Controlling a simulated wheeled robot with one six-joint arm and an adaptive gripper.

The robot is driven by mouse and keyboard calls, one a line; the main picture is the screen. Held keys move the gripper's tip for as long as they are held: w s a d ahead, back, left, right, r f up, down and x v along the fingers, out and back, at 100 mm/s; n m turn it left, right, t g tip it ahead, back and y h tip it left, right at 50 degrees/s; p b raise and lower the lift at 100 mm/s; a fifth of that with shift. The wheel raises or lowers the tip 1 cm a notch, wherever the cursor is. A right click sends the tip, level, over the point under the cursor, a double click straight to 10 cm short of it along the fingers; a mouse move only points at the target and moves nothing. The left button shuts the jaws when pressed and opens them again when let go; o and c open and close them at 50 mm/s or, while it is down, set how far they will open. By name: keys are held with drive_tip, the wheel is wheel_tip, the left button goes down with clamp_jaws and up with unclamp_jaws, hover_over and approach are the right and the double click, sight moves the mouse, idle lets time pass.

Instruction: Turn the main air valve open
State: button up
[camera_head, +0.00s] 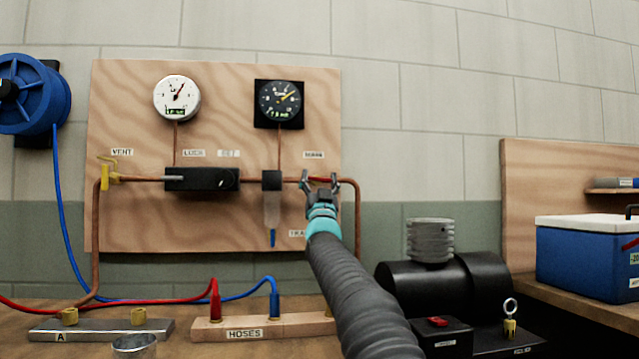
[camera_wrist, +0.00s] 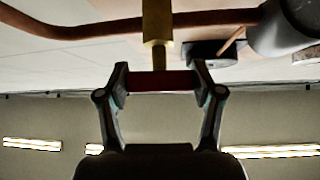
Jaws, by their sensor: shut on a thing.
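The main air valve is on the copper pipe at the right side of the plywood panel, below a small blurred label (camera_head: 314,155). Its red handle (camera_wrist: 163,81) spans the space between my fingers in the wrist view, below the yellow valve body (camera_wrist: 157,25). My gripper (camera_head: 319,181) reaches up to the valve from below, with one finger on each side. In the wrist view my gripper (camera_wrist: 161,84) is shut on the red handle, a finger at each end of it. In the head view, my fingers partly hide the valve.
The plywood panel (camera_head: 130,225) also bears a white gauge (camera_head: 177,98), a black gauge (camera_head: 279,101), a black block (camera_head: 202,179) and a yellow vent valve (camera_head: 105,178). A black compressor (camera_head: 440,282) stands at the lower right. Hoses and a wooden rack (camera_head: 290,326) lie below.

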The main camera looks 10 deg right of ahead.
drive_tip(key=n+y, duration=0.2)
drive_tip(key=n, duration=0.1)
drive_tip(key=shift+y+b, duration=0.3)
drive_tip(key=shift+y, duration=0.1)
drive_tip(key=o, duration=1.2)
drive_tip(key=shift+c, duration=0.2)
drive_tip(key=v, duration=1.2)
drive_tip(key=shift+d, duration=0.15)
drive_tip(key=shift+w+f, duration=0.1)
